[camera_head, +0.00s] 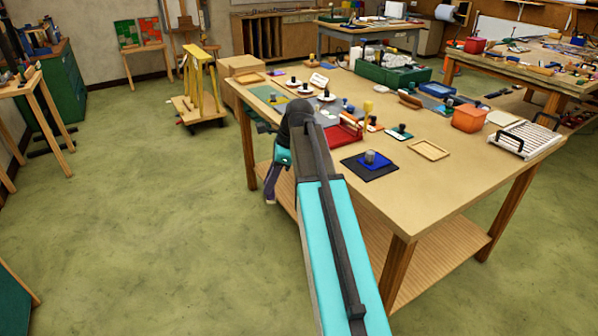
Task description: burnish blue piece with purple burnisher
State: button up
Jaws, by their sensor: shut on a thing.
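My arm reaches up from the bottom of the view to the left end of the worktable (470,165). My gripper cannot be made out; the dark joint and teal parts of my arm cover that area. A blue square (384,162) lies on a dark mat (368,175) near the table's front edge, with a grey cylinder (370,156) standing on it. I cannot tell which of these is the task's blue piece. I cannot pick out a purple burnisher.
Around the blue square are a red tray (345,132), a green block with a dark knob (399,131) and an empty wooden frame (429,150). An orange bin (468,119) and a white rack (524,138) stand at the right. The front right tabletop is clear.

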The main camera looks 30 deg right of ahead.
jog(key=a+f+n+g+b, duration=0.1)
jog(key=a+f+n+g, duration=0.1)
jog(key=a+n, duration=0.4)
jog(key=s+a+f+n+g+b, duration=0.1)
jog(key=a+f+n+g, duration=0.2)
jog(key=a, duration=0.8)
jog(key=shift+f+n, duration=1.1)
jog(key=shift+n, duration=1.1)
jog(key=shift+s+d, duration=0.1)
